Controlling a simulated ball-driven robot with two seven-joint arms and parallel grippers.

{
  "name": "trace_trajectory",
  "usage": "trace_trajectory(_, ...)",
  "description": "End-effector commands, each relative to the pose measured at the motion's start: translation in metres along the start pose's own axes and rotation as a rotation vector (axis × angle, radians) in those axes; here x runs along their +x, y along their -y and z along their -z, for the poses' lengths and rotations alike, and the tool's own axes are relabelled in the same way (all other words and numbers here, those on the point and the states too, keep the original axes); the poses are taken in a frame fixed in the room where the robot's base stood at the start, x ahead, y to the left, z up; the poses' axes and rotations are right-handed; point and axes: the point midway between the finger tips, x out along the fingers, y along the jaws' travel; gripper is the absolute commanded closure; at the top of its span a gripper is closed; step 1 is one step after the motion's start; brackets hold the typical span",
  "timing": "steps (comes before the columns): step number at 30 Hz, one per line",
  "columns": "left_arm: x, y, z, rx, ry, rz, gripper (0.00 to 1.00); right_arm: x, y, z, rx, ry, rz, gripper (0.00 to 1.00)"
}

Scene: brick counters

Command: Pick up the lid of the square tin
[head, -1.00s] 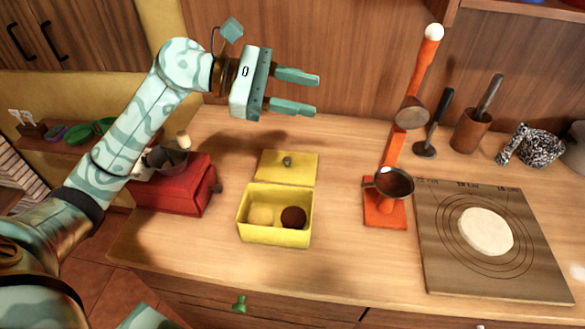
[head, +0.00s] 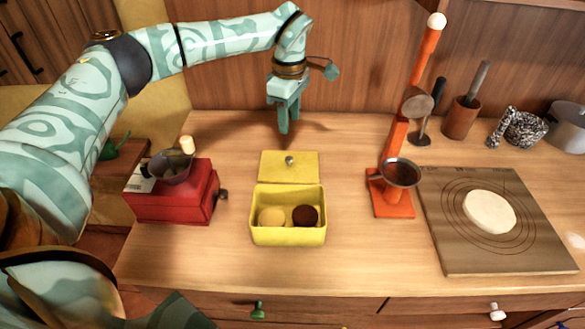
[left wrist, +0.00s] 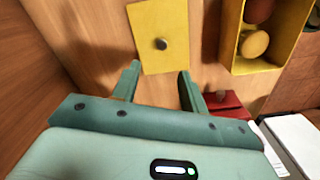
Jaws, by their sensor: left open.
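The square tin (head: 288,236) is a yellow open box on the counter, with a tan round piece and a dark brown round piece inside. Its yellow lid (head: 270,172) lies flat just behind it, with a small grey knob in the middle. In the left wrist view the lid (left wrist: 172,22) is ahead of the fingertips and the tin (left wrist: 230,52) is to its right. My left gripper (head: 289,128) is open and empty, pointing down above the counter behind the lid. In the left wrist view its two fingers (left wrist: 158,76) are spread, with the knob beyond the gap between them. My right gripper is not in view.
A red grinder (head: 175,205) with a metal bowl stands left of the tin. An orange press (head: 391,203) stands to the right, beside a board (head: 455,245) with a round of dough. The wall is close behind the left gripper. Counter in front of the tin is clear.

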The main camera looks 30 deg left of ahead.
Motion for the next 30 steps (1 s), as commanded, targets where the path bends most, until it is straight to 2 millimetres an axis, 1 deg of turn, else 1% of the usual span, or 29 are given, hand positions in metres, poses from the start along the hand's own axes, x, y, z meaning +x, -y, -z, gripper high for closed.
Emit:
trace_trajectory(1, 0.019, 0.001, 0.000, -0.001, 0.000, 0.007, 0.56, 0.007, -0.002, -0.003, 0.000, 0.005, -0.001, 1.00)
trace_trajectory(3, 0.035, 0.000, 0.000, 0.000, 0.001, 0.005, 0.56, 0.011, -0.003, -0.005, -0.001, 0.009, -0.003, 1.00)
trace_trajectory(6, 0.053, 0.000, 0.000, -0.001, 0.001, 0.003, 0.56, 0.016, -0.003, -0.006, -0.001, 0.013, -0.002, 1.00)
trace_trajectory(9, 0.062, 0.000, 0.000, 0.000, 0.001, 0.000, 0.56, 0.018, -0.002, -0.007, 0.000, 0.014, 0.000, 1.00)
trace_trajectory(14, 0.070, 0.001, -0.001, 0.000, 0.002, -0.001, 0.56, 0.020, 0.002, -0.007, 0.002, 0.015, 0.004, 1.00)
trace_trajectory(22, 0.113, 0.004, -0.002, 0.000, 0.002, 0.002, 0.56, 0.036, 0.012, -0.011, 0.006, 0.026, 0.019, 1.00)
trace_trajectory(24, 0.118, 0.004, -0.002, 0.000, 0.002, 0.000, 0.56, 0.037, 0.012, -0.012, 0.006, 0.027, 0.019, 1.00)
trace_trajectory(29, 0.116, 0.004, -0.002, 0.000, 0.002, -0.003, 0.56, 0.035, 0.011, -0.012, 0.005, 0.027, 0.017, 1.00)
trace_trajectory(30, 0.116, 0.004, -0.002, 0.000, 0.002, -0.002, 0.59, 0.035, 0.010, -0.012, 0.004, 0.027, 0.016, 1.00)
